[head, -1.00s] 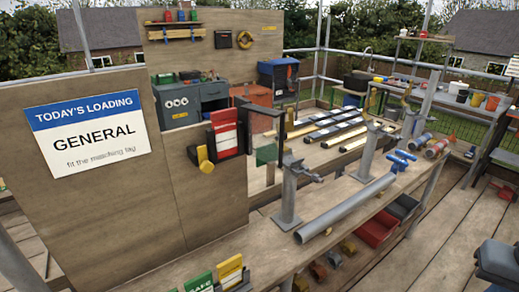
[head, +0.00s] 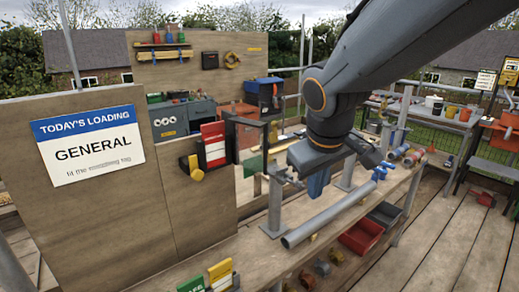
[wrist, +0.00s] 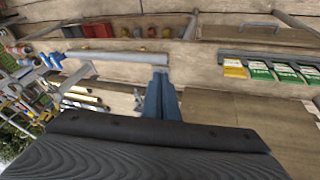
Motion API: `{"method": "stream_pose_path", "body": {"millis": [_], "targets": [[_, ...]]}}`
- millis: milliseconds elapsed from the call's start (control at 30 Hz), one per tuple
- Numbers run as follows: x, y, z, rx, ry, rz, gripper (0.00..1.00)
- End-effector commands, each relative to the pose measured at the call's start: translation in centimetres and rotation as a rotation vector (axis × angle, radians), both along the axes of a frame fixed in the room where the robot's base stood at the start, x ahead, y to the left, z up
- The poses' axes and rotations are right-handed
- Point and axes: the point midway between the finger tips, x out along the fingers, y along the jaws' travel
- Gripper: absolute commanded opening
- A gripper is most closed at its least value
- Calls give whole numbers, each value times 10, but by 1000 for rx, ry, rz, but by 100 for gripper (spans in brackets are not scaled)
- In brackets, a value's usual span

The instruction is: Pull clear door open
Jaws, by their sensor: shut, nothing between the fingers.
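I cannot make out a clear door for certain. A dark-framed box (head: 245,133) stands out from the right edge of the wooden partition, and any clear panel on it is too small to tell. A red and white card (head: 213,144) is beside it, with a green piece (head: 252,166) below. My gripper (head: 318,188) points down over the bench, to the right of the box and apart from it. Its blue fingers are together and empty; they also show in the wrist view (wrist: 162,98). The box cannot be identified in the wrist view.
A grey pipe (head: 328,211) lies along the bench, with metal posts (head: 274,205) standing near it. Yellow and green tags (head: 220,274) stand at the front. Open plank floor lies to the right.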

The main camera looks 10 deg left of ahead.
Motion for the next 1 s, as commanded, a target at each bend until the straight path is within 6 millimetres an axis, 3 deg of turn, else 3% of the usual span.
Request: {"method": "stream_pose_path", "body": {"millis": [33, 200, 400, 567, 1000], "targets": [[0, 30, 24, -9, -47, 80, 0], [-10, 96, 86, -35, -165, 256, 0], [-21, 131, 124, -46, -239, 348, 0], [-18, 136, 122, -50, -246, 359, 0], [27, 148, 58, -51, -242, 358, 0]]}}
